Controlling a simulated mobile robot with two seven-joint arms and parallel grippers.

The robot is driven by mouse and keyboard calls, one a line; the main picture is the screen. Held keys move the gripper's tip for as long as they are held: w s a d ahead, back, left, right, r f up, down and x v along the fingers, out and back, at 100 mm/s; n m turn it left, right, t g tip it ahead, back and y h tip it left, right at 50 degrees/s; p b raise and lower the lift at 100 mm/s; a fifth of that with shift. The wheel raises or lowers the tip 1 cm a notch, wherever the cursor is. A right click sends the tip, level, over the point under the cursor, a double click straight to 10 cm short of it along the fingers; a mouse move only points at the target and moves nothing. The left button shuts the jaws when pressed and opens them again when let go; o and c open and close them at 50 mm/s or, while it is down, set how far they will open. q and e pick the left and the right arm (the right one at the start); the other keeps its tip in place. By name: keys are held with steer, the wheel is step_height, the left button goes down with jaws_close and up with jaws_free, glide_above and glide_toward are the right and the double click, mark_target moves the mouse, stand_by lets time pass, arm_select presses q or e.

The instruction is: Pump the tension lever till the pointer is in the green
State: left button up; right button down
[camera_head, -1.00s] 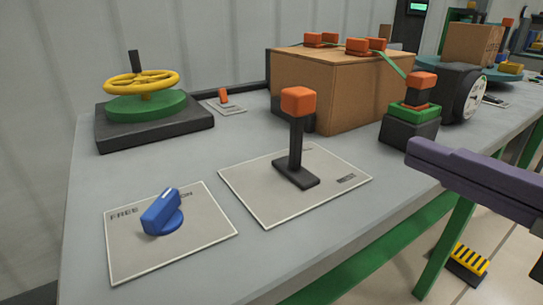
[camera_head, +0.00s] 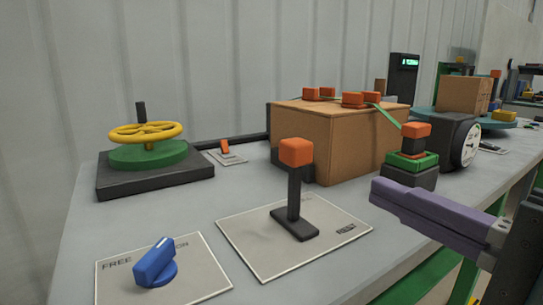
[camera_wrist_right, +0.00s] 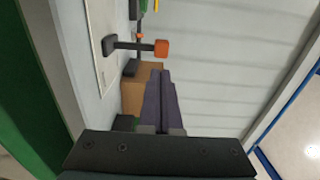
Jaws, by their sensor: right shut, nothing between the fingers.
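The tension lever (camera_head: 293,190) is a dark upright bar with an orange knob (camera_head: 296,152), standing on a pale plate (camera_head: 250,243). The lever (camera_wrist_right: 127,45) also shows in the right wrist view, its knob ahead of the fingertips. A round white dial (camera_head: 470,144) on a black housing faces right, seen nearly edge-on; I cannot read its pointer or any green zone. My right gripper (camera_head: 377,190) has its purple fingers shut and empty, right of the lever and apart from it. The closed fingers (camera_wrist_right: 161,75) also show in the wrist view. My left gripper is out of view.
A blue knob (camera_head: 155,264) sits on a plate at the front left. A yellow handwheel (camera_head: 146,132) stands at the back left. A cardboard box (camera_head: 320,140) is behind the lever. A green-ringed post with an orange top (camera_head: 415,131) stands behind my right gripper.

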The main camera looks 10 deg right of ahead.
mark_target(305, 158)
steer(key=x, duration=1)
